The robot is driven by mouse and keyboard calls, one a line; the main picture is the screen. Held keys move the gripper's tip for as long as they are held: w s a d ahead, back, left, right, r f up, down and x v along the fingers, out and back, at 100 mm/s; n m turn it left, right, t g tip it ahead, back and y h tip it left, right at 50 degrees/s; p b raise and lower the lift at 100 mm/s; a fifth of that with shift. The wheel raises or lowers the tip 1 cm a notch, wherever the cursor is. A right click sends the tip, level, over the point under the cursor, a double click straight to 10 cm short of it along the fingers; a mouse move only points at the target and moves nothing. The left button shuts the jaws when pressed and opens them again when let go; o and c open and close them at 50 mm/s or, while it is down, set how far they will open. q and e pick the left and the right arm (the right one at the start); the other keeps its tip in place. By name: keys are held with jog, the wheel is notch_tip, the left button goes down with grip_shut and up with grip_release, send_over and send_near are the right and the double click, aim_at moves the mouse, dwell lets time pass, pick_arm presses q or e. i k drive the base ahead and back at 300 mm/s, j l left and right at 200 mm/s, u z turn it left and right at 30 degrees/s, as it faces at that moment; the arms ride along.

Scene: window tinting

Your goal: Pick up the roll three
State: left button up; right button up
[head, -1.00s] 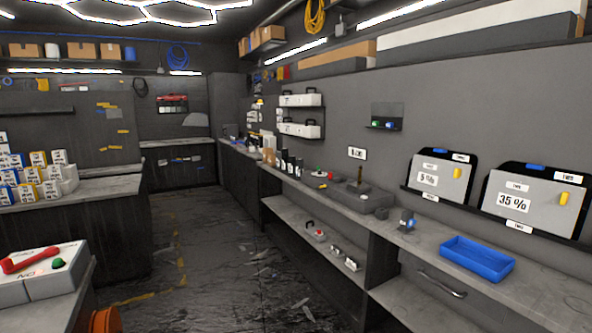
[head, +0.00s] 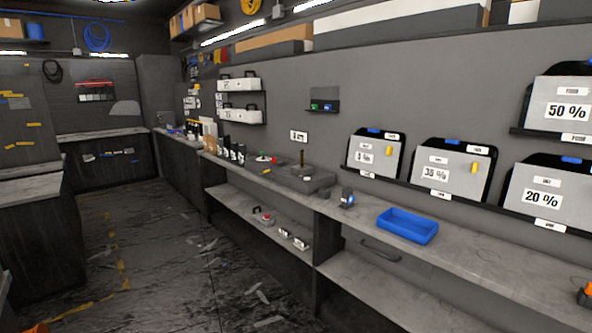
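I cannot make out anything that I can name as roll three in the head view. The printed signs that can be read are on the wall panels, such as the 20 % panel (head: 548,180) and the 50 % panel (head: 567,93). Neither of my grippers is in view.
A long grey counter (head: 470,246) runs along the right wall, holding a blue tray (head: 407,226), a dark grey block (head: 308,180) and several bottles. Small items lie on the shelf below. White cases (head: 239,115) sit on wall shelves. The floor (head: 160,250) at left is mostly open.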

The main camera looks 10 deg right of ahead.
aim_at(234, 149)
jog(key=i+u, duration=0.2)
jog(key=i, duration=0.35)
jog(key=i+u, duration=0.2)
jog(key=i, duration=0.4)
jog(key=i+l+u, duration=0.2)
jog(key=i, duration=0.35)
jog(key=i+l+u, duration=0.2)
jog(key=i, duration=0.35)
jog(key=i+j+z, duration=0.1)
jog(key=i+z, duration=0.15)
jog(key=i, duration=0.15)
jog(key=i+j+z, duration=0.55)
jog(key=i, duration=0.25)
jog(key=l, duration=0.1)
